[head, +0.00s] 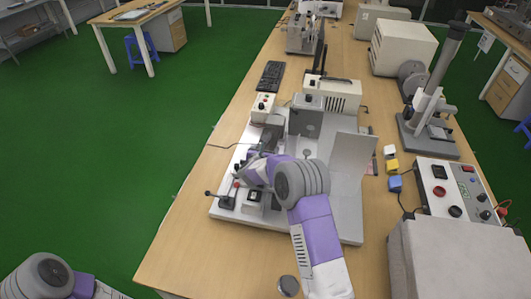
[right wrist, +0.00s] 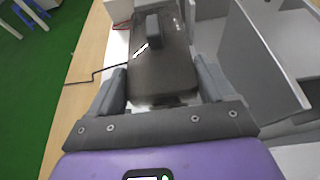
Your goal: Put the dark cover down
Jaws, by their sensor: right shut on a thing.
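The dark cover (right wrist: 150,70) is a smoky, see-through box with a raised handle on top. In the right wrist view it sits between the two grey fingers of my right gripper (right wrist: 161,88), which is shut on it. In the head view the cover (head: 269,139) is small and partly hidden by the right gripper (head: 258,157), over the left part of the light grey machine base (head: 345,215). I cannot tell whether its lower edge touches the base. My left gripper is out of view; only part of that arm shows at bottom left.
An upright grey panel (head: 351,165) stands right of my right wrist. A small white control box (head: 262,107) is just beyond the cover, and a black lever (head: 226,201) stands at the front left. A control box with knobs (head: 455,190) is at right.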

